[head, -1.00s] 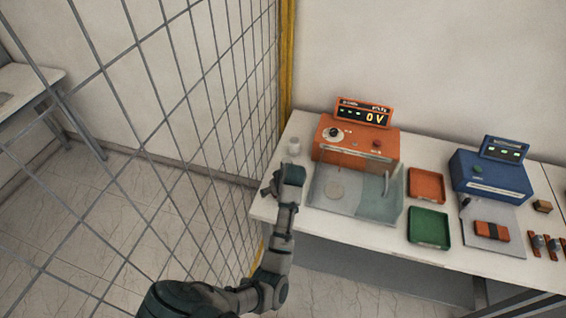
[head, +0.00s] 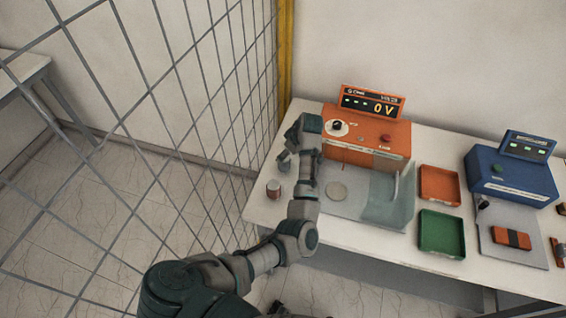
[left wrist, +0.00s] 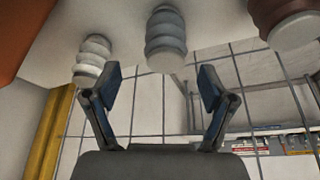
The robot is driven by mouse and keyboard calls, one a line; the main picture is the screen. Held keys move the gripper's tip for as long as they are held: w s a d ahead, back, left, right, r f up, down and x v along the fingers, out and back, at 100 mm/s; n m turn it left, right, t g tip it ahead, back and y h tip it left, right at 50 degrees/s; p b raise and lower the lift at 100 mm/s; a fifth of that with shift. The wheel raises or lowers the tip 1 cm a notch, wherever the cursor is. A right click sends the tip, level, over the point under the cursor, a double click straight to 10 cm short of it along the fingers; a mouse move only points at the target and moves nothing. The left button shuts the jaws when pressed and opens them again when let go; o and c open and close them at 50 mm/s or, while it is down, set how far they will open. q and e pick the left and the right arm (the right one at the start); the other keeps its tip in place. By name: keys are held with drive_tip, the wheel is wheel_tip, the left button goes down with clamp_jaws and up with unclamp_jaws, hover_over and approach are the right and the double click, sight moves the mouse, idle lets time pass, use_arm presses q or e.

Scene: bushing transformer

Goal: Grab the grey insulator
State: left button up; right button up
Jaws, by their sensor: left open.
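In the left wrist view, which looks upside down, the grey ribbed insulator (left wrist: 166,40) is at the top middle, just beyond my left gripper's fingertips. My left gripper (left wrist: 161,86) is open and empty, with its two fingers spread to either side of the line to the grey insulator. A white ribbed insulator (left wrist: 93,60) is to its left, close to the left finger in the picture. A brown insulator (left wrist: 288,18) is at the top right. In the head view my left gripper (head: 293,148) is over the table's left end and partly covers the insulators; the brown one (head: 273,189) shows nearer the front.
The orange tester (head: 366,138) and its clear-covered tray (head: 345,193) are right beside my left arm. A red tray (head: 440,185), a green tray (head: 442,234) and a blue device (head: 511,176) are further right. A wire fence (head: 150,130) stands left of the table.

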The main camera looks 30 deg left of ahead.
sight(284, 168)
use_arm(q)
drive_tip(key=shift+w+f, duration=0.1)
drive_tip(key=shift+f, duration=0.85)
drive_tip(key=x, duration=0.5)
drive_tip(key=shift+s+a+r+p, duration=0.1)
drive_tip(key=shift+s+a+p, duration=0.25)
drive_tip(key=shift+s+a, duration=0.05)
drive_tip(key=shift+w+a+f, duration=0.1)
drive_tip(key=shift+a+f, duration=0.1)
drive_tip(key=shift+f, duration=0.05)
drive_tip(key=shift+d+r, duration=0.25)
drive_tip(key=shift+d, duration=0.3)
drive_tip(key=c, duration=1.5)
drive_tip(key=shift+o, duration=0.2)
drive_tip(key=shift+a, duration=0.2)
